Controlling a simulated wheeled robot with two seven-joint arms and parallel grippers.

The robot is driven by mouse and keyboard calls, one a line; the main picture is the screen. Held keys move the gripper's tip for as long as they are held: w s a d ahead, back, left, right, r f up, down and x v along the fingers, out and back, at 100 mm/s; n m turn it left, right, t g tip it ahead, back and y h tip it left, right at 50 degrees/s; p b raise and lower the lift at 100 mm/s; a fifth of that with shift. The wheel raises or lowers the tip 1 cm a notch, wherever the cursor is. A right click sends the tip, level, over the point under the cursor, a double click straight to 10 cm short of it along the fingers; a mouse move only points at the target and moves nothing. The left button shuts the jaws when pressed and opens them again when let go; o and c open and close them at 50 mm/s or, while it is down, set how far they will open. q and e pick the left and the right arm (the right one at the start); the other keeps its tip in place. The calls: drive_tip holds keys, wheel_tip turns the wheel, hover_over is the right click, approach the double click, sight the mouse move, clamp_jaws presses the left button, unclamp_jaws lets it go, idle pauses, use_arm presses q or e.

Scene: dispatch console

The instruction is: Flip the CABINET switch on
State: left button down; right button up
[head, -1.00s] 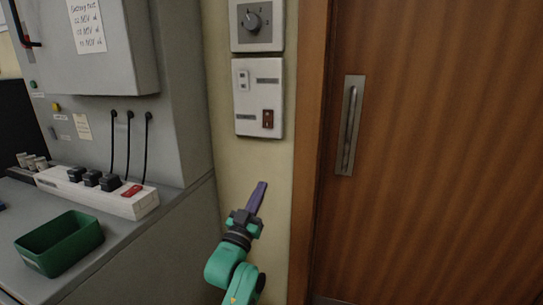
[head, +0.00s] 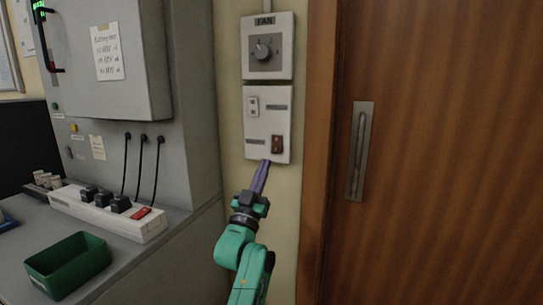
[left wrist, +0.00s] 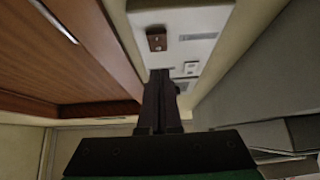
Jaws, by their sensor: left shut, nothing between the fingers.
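A white switch plate (head: 257,133) is on the wall left of the door. It carries a white switch (head: 252,106) at upper left and a brown rocker switch (head: 277,144) at lower right, each beside a dark label too small to read. My left gripper (head: 265,164) is shut and empty, its purple fingers pointing up at the plate's lower edge, just below and left of the brown switch. In the left wrist view the plate (left wrist: 188,22) and brown switch (left wrist: 157,40) lie beyond the fingertips. I cannot tell whether the fingers touch the plate. My right gripper is not in view.
A FAN dial (head: 263,48) is above the plate. A wooden door (head: 440,150) with a metal handle (head: 358,150) is at right. At left are a grey cabinet (head: 115,55), a power strip (head: 105,212) with a red switch, and a green bin (head: 68,264).

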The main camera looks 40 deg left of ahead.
sight(276, 147)
use_arm(q)
drive_tip(key=w, duration=0.1)
drive_tip(key=w+a, duration=0.1)
drive_tip(key=w, duration=0.1)
drive_tip(key=w+a+r, duration=0.1)
drive_tip(key=w, duration=0.1)
drive_tip(key=shift+w+p, duration=0.25)
drive_tip(key=shift+p, duration=0.05)
drive_tip(key=shift+d, duration=0.1)
